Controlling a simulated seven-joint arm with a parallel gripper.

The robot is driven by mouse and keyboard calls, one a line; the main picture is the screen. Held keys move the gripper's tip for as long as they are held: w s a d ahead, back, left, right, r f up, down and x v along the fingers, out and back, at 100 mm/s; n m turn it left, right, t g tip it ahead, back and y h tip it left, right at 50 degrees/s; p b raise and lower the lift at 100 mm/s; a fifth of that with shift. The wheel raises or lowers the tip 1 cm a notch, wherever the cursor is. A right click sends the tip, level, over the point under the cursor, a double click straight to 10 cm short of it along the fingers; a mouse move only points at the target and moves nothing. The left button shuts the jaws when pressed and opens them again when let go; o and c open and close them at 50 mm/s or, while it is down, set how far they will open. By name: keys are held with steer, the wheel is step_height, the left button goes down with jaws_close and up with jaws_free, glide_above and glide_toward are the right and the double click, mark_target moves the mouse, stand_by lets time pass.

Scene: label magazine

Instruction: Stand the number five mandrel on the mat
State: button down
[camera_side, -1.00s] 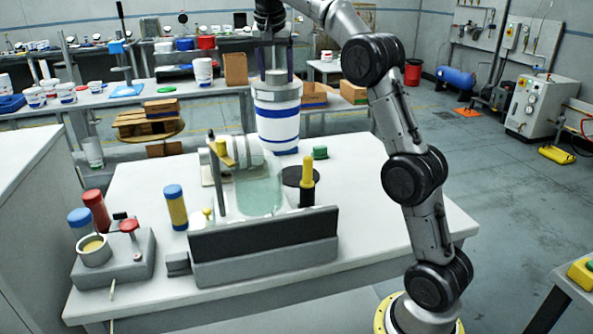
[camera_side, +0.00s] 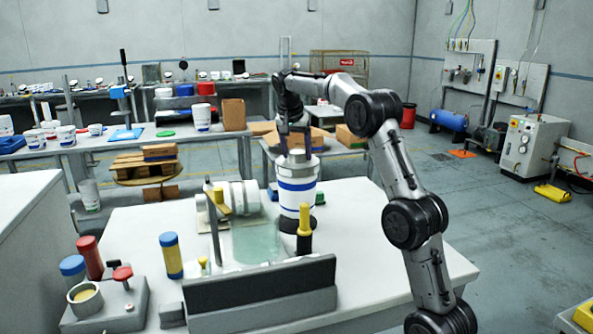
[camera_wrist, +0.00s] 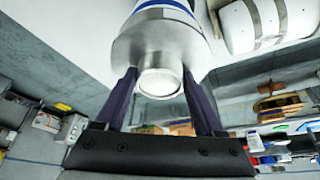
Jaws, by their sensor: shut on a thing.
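The mandrel (camera_side: 297,196) is a white cylinder with blue bands and a grey metal top; no number on it is readable. It looks upright in the side view. My gripper (camera_side: 296,153) is above it, shut on the small knob at its top. The wrist view shows the fingers (camera_wrist: 158,82) on either side of this knob and the mandrel's grey collar (camera_wrist: 160,43). The dark round mat (camera_side: 287,226) is mostly hidden behind and under the mandrel's lower end. I cannot tell whether the mandrel touches it.
A white roller (camera_side: 237,197) lies in a holder left of the mandrel, with a greenish clear sheet (camera_side: 258,240) in front. A yellow-topped black post (camera_side: 304,228) stands close in front of the mandrel. A dark-faced block (camera_side: 262,287) lines the front. The table's right side is clear.

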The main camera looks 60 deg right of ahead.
mark_target(297, 164)
steer(key=shift+f, duration=2.15)
jaws_free()
steer(key=shift+f, duration=0.2)
steer(key=shift+r, duration=0.15)
